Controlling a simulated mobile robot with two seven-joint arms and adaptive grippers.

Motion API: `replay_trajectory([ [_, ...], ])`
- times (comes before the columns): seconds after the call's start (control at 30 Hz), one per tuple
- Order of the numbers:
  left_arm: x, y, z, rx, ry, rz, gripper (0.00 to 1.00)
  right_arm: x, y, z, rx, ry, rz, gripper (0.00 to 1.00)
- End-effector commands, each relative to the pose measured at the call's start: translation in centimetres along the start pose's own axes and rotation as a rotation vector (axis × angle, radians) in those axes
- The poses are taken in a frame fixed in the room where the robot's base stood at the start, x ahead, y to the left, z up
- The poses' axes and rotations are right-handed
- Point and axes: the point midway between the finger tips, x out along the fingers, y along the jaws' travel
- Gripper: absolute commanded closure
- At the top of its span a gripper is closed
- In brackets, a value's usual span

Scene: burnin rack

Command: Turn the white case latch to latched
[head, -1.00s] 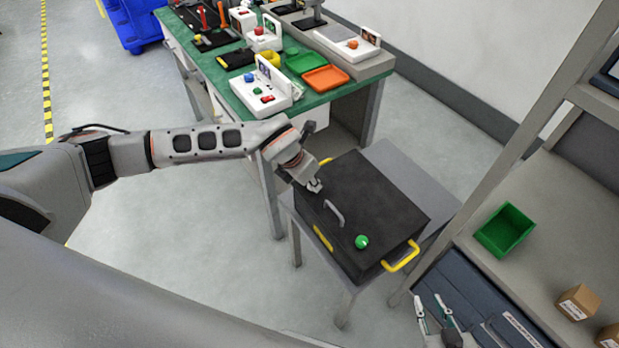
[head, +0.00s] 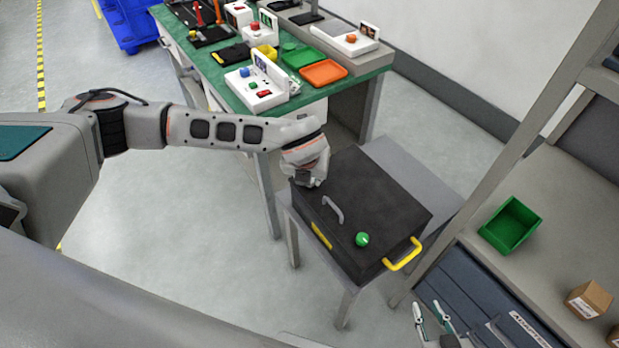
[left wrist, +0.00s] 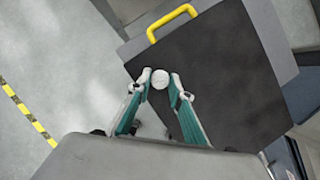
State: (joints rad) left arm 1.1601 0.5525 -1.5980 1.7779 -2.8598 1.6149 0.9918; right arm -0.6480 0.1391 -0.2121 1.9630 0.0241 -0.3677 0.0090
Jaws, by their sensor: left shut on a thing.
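The black case (head: 370,200) has a grey handle (head: 333,210), a green knob (head: 362,239) and yellow side handles (head: 404,255). The white case latch (left wrist: 160,78) shows in the left wrist view as a round, ribbed knob at the case's edge, between my left fingertips. My left gripper (left wrist: 160,86) is shut on it. In the head view, my left gripper (head: 313,182) is at the far left corner of the lid and hides the latch. My right gripper (head: 427,308) is open and empty, low at the right, apart from the case.
The case rests on a grey stand (head: 425,180). A green-topped workbench (head: 345,88) with trays and devices stands behind it. At the right is a rack shelf (head: 555,245) with a green bin (head: 511,224) and cardboard boxes (head: 589,299). Open floor lies at the left.

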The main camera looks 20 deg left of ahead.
Motion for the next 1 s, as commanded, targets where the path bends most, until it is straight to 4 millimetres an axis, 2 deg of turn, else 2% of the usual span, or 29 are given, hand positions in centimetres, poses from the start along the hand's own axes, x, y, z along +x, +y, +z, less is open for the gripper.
replay_trajectory([
  [0.4, 0.0, 0.0, -0.1, -0.007, 0.002, 0.002, 1.0, 0.0, 0.0, -0.1, 0.0, 0.003, 0.0, 0.75],
  [0.43, 0.0, 0.0, -0.1, -0.007, 0.002, 0.002, 0.75, 0.0, 0.0, -0.1, 0.0, 0.003, 0.0, 0.75],
  [0.5, 0.0, 0.0, -0.1, -0.006, 0.002, 0.002, 0.63, 0.0, 0.0, 0.0, 0.0, 0.001, 0.0, 0.75],
  [0.83, -0.1, 0.0, 0.0, -0.006, 0.001, 0.002, 0.63, 0.0, 0.1, 0.4, -0.005, -0.007, -0.001, 0.75],
  [1.0, -1.6, 0.0, 0.1, -0.005, -0.001, 0.001, 0.63, 0.0, 0.0, 0.3, -0.003, -0.005, -0.001, 0.75],
])
